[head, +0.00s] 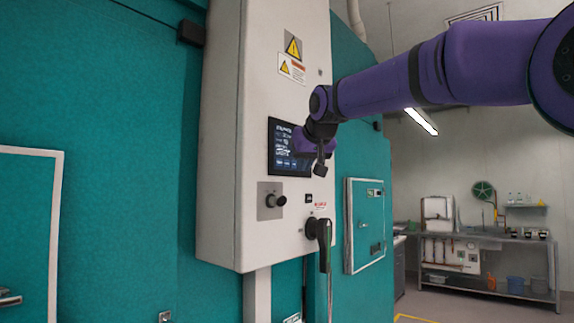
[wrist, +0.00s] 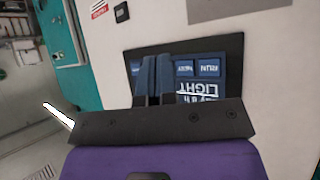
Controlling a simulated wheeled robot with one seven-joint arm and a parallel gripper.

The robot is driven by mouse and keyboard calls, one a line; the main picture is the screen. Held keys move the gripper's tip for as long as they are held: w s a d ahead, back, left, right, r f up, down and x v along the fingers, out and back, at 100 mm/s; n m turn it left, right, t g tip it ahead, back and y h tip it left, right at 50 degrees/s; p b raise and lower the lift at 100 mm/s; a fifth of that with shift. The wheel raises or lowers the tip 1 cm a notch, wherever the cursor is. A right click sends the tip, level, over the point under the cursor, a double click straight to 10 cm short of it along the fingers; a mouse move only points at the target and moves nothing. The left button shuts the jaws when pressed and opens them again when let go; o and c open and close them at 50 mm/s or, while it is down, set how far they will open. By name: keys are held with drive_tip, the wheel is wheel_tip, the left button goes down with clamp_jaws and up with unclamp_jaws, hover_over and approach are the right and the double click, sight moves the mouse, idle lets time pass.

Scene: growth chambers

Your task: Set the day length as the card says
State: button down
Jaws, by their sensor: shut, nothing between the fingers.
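A dark touch screen (head: 283,150) with blue buttons and white text is set in a pale control box (head: 235,130). In the wrist view the screen (wrist: 212,70) appears upside down, with the word LIGHT and some blue buttons legible in part. My gripper (head: 320,168) is in front of the screen's right side. In the wrist view its two dark fingers (wrist: 153,80) are together and empty, covering the screen's left part. I cannot tell whether the fingertips touch the screen. No card with a readable day length shows.
Below the screen are a black knob (head: 276,201) and a rotary handle (head: 319,233). Warning labels (head: 292,67) are above. Teal chamber walls (head: 95,90) flank the box. A steel bench (head: 490,240) stands at the far right, with open floor before it.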

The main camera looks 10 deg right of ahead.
drive_tip(key=shift+s+d, duration=0.45)
drive_tip(key=shift+s, duration=0.2)
drive_tip(key=shift+s+d, duration=0.45)
drive_tip(key=shift+s, duration=0.15)
idle(2.3)
